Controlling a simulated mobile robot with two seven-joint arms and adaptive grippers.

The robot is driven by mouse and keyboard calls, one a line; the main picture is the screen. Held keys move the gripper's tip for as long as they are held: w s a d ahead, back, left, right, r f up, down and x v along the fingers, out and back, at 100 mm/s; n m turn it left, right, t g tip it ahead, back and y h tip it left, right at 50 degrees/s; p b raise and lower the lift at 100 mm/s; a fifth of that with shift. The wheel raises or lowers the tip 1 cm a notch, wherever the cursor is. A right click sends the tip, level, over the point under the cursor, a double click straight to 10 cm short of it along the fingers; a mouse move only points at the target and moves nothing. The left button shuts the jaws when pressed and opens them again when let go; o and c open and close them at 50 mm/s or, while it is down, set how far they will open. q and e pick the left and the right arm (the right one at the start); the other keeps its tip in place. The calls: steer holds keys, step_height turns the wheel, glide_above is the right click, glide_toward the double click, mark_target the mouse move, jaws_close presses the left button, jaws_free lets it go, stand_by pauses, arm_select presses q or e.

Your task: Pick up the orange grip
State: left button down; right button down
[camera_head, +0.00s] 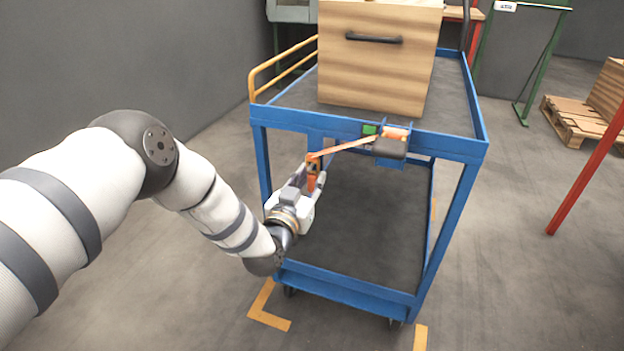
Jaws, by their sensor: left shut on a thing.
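The orange grip (312,182) is a small orange piece at the front left of the blue cart. My left gripper (314,168) is shut on it, in front of the cart's upper shelf edge. An orange strap (345,147) runs from the grip to a dark box (389,147) with a green patch, fixed at the cart's front edge. The gripper's fingers hide part of the grip. My right gripper does not show.
The blue cart (464,150) carries a wooden box (372,75) with a black handle on its top shelf. A yellow rail (252,88) stands at its left. A red post (585,185) and wooden pallets (572,118) are at right. Floor left of the cart is clear.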

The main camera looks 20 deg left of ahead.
arm_select(q)
steer(key=shift+s+r, duration=0.15)
steer(key=shift+r, duration=0.2)
steer(key=s+p, duration=0.3)
steer(key=s, duration=1.4)
steer(key=shift+s+a, duration=0.35)
